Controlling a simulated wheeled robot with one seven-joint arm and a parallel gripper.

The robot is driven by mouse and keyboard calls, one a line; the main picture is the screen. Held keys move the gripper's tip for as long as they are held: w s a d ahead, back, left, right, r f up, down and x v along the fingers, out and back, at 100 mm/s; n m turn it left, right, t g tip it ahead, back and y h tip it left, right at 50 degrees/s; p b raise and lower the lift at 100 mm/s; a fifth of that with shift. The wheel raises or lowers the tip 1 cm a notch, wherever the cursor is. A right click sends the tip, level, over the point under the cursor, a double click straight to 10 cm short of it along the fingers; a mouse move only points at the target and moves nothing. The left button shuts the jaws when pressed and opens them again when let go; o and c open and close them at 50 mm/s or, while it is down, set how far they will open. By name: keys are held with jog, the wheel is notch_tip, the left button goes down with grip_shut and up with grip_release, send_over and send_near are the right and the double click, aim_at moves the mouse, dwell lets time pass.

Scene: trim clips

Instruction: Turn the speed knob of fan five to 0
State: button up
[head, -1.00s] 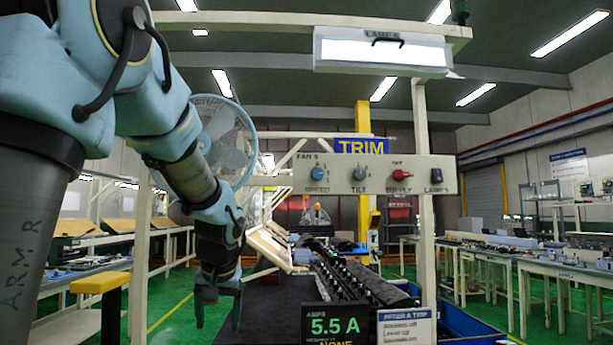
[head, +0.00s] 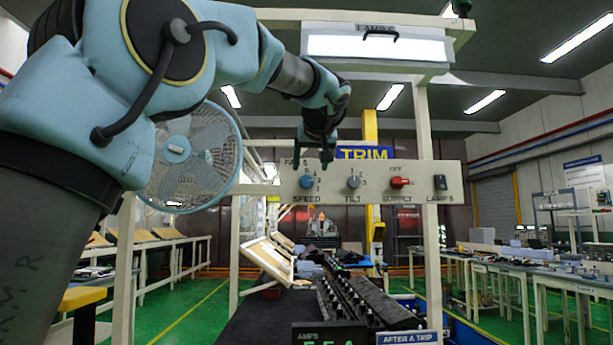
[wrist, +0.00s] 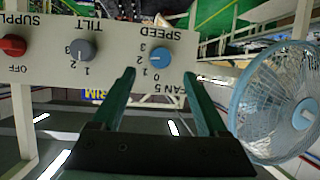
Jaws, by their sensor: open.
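The blue speed knob (head: 307,182) is at the left end of the cream fan 5 panel (head: 425,183), above the word SPEED. In the wrist view, which is upside down, the knob (wrist: 160,57) has the digits 0 to 3 around it. Its exact setting is too small to read surely. My gripper (head: 318,162) is in front of the panel, just above the knob in the head view. In the wrist view my open gripper (wrist: 160,75) has one finger to each side of the knob's line, with nothing between them. I see no clear contact.
The grey tilt knob (head: 353,182) and red supply switch (head: 400,183) are to the right on the panel, then the black lamps switch (head: 440,182). The caged fan (head: 195,165) stands left of the panel. A lit lamp box (head: 375,47) hangs above.

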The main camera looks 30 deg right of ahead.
aim_at(308, 180)
jog(key=p+x, duration=0.2)
jog(key=x, duration=0.4)
jog(key=shift+r, duration=0.15)
jog(key=shift+w+d+f+p, duration=0.2)
jog(key=shift+w+f+p, duration=0.25)
jog(key=shift+w, duration=0.1)
jog(key=shift+c, duration=0.4)
grip_shut()
